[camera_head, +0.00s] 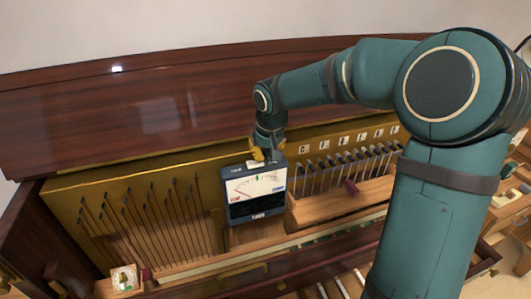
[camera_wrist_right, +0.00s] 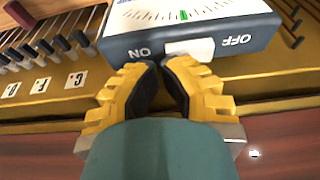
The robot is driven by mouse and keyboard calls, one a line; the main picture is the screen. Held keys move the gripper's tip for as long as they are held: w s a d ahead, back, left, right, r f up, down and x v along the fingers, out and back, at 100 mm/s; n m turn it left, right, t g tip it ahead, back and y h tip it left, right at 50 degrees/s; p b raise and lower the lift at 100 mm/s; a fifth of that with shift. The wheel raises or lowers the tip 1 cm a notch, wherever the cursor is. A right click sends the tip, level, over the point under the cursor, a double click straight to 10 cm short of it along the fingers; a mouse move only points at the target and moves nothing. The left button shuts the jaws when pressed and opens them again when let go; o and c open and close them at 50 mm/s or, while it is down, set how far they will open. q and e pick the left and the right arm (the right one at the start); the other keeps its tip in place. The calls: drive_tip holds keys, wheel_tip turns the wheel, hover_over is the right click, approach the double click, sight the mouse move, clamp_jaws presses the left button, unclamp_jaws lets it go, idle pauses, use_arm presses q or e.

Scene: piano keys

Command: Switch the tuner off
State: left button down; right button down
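The tuner (camera_head: 256,190) is a dark box with a pale dial and a green mark, standing upright in the middle of the piano's open front. Its top edge shows close up in the right wrist view (camera_wrist_right: 120,42), with "ON" at left and "OFF" at right. A white slide switch (camera_wrist_right: 190,48) sits between the two labels. My right gripper (camera_wrist_right: 160,64) has its yellow, black-padded fingertips together, with nothing seen between them. The tips are at the ON-side end of the switch; I cannot tell if they touch it. In the head view this gripper (camera_head: 266,154) is at the tuner's top. My left gripper is not in view.
Tuning pins and strings (camera_head: 150,220) lie left of the tuner. To its right are several hammers (camera_head: 345,165), a wooden block (camera_head: 340,203) and note-letter labels (camera_head: 345,141). The dark raised lid (camera_head: 150,110) stands behind. A small round-faced item (camera_head: 124,279) is at lower left.

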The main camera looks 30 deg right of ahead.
drive_tip(key=shift+f, duration=0.2)
drive_tip(key=shift+f+b, duration=0.3)
drive_tip(key=shift+b, duration=0.1)
drive_tip(key=shift+r, duration=0.2)
drive_tip(key=shift+r+p, duration=0.65)
drive_tip(key=shift+r, duration=0.05)
drive_tip(key=shift+d+r, duration=0.1)
drive_tip(key=r+p, duration=0.2)
drive_tip(key=r, duration=0.1)
drive_tip(key=r+p, duration=0.1)
drive_tip(key=r, duration=0.1)
drive_tip(key=shift+s+d, duration=0.15)
drive_tip(key=shift+d, duration=0.2)
drive_tip(key=v, duration=0.8)
drive_tip(key=shift+s+d+r, duration=0.2)
drive_tip(key=shift+s+d, duration=0.2)
drive_tip(key=shift+d, duration=0.3)
